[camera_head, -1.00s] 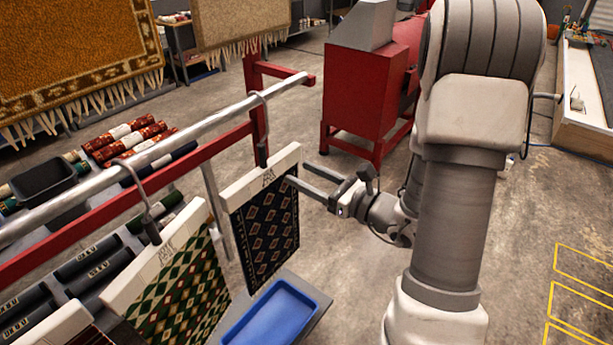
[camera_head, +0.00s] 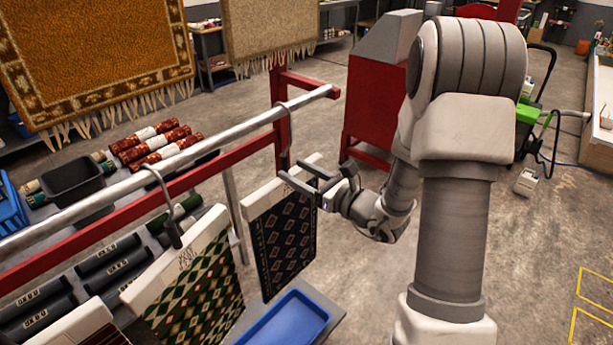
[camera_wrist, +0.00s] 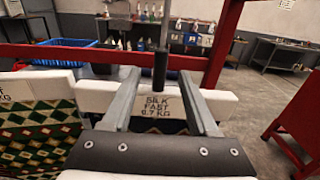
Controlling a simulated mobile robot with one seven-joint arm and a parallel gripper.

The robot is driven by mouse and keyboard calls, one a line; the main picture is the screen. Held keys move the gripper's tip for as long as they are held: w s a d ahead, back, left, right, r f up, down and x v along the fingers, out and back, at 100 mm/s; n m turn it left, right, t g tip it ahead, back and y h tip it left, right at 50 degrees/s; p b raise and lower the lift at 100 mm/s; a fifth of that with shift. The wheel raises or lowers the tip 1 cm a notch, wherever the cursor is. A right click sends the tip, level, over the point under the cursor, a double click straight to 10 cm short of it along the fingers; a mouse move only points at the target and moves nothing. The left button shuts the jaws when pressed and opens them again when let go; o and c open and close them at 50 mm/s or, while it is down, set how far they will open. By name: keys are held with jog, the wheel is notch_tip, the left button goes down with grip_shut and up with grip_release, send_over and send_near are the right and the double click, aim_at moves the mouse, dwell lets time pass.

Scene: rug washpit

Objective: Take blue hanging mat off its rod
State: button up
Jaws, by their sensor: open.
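The blue hanging mat (camera_head: 283,245) is dark navy with diamond patterns and hangs at the right end of the row. Its white top bar (camera_head: 262,197) hangs under the silver rod (camera_head: 222,141) by a dark hook (camera_head: 284,145). My gripper (camera_head: 291,170) is open at the bar, near the hook's lower end. In the wrist view, my fingers (camera_wrist: 158,74) stand on both sides of the bar's label, "SILK FAST", with the hook's black stem (camera_wrist: 160,65) between them. Whether the fingers touch the bar I cannot tell.
A green diamond mat (camera_head: 195,295) hangs to the left. A blue tray (camera_head: 288,318) lies below the blue mat. A red frame (camera_head: 281,130) runs behind the rod, and a red machine (camera_head: 375,105) stands behind my arm. Open floor lies at right.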

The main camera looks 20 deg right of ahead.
aim_at(285, 164)
jog(key=shift+x, duration=2.2)
grip_shut()
jog(key=shift+r, duration=0.1)
jog(key=shift+r+p, duration=1.25)
jog(key=shift+r, duration=0.9)
jog(key=shift+s, duration=0.1)
